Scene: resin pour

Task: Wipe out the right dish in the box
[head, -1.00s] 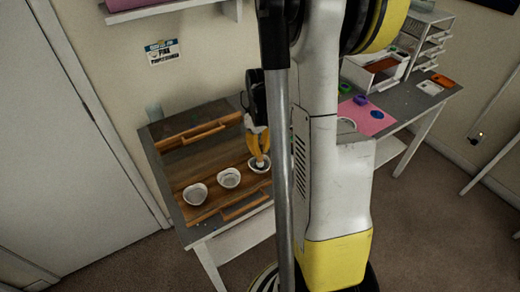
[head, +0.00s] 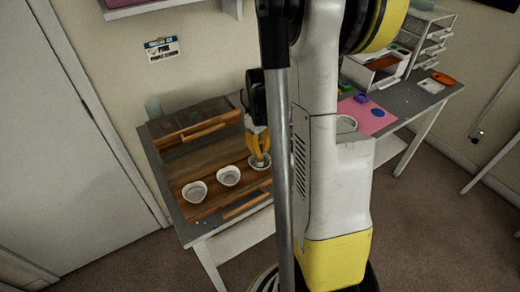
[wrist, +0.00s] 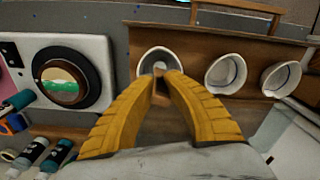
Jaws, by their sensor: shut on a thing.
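The right dish (head: 250,163) is a small white bowl in the wooden box (head: 205,172) on the grey table. My gripper (head: 260,163) points down into it with its yellow fingers. In the wrist view the right dish (wrist: 143,64) lies just beyond the fingertips (wrist: 162,76). The fingers are nearly together on a small thing, mostly hidden between the tips. I cannot tell its form, or whether it touches the dish. The middle dish (head: 229,176) and the left dish (head: 195,192) stand upright in a row beside it.
The box has wooden handles at its back (head: 203,131) and front (head: 246,206). Right of it are a pink mat (head: 377,120) and white drawers (head: 425,57). The wrist view shows a white device with a round dark ring (wrist: 94,80) and small bottles (wrist: 57,157) close by.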

